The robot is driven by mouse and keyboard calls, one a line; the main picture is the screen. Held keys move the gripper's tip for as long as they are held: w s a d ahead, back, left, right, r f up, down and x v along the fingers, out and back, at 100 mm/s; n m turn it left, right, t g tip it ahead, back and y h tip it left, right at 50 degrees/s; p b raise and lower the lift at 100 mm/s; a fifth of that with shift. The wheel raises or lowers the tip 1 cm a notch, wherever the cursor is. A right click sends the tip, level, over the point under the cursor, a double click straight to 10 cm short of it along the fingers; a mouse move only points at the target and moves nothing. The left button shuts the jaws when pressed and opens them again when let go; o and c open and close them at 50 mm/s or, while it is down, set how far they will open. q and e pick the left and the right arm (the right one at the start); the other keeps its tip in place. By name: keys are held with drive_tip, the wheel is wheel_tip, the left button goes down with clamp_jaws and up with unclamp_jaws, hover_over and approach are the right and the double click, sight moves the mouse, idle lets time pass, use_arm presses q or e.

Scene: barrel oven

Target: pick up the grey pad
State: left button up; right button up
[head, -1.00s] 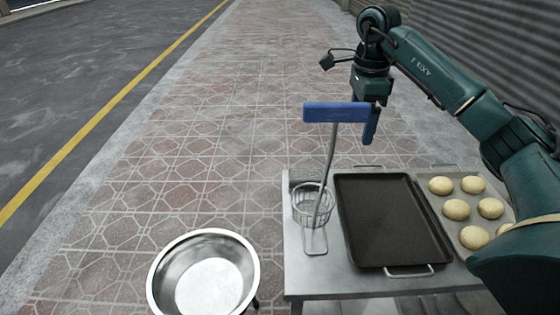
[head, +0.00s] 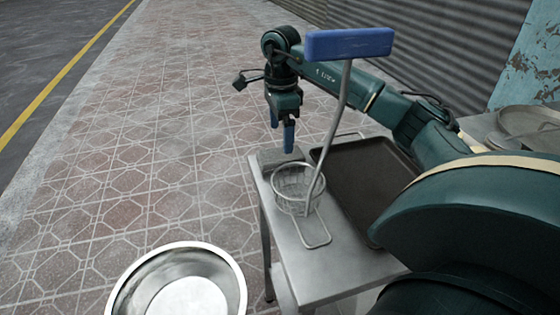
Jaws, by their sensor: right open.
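The grey pad (head: 276,158) lies at the far left corner of the metal table, behind the wire basket, and is partly hidden. My right gripper (head: 282,139) hangs with its blue fingers pointing down, just above the pad. It is open, with nothing seen between the fingers. I cannot tell whether a fingertip touches the pad. My left gripper is not in view.
The wire basket (head: 292,204) stands on the metal table (head: 325,268) close to the pad. A tall rod with a blue bar (head: 348,43) rises beside it. A dark tray (head: 362,184) lies to the right. A steel bowl (head: 227,275) is at front left.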

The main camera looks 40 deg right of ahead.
sight(281, 154)
wheel_tip(281, 154, down, 6)
drive_tip(key=shift+a+r, duration=0.1)
idle(0.4)
drive_tip(key=shift+c, duration=0.6)
drive_tip(key=c, duration=1)
drive_tip(key=shift+o, duration=0.2)
wheel_tip(281, 154, up, 10)
drive_tip(key=shift+p, duration=0.35)
